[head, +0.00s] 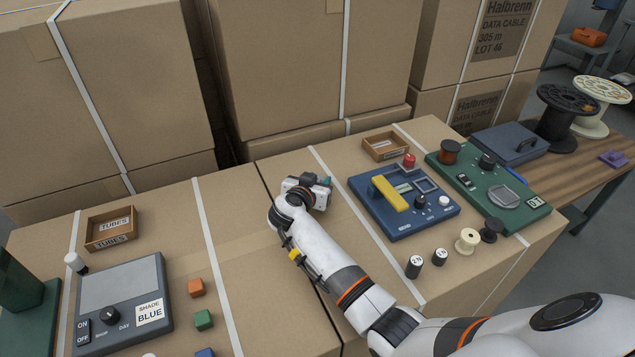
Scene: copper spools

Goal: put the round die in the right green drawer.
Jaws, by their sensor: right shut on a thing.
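My right gripper (318,187) is over the boxes' top near the middle of the head view, its arm coming in from the lower right. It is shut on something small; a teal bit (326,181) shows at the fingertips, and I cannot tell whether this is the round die. The wrist hides most of the grip. No green drawer can be made out; a dark green block (18,262) is cut off at the left edge. My left gripper is not in view.
A blue panel (405,203) and a green panel (490,185) lie right of my gripper. Small spools (467,241) stand in front of them. A grey shade box (122,305), an orange cube (196,287) and a green cube (203,319) are left. The surface between is clear.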

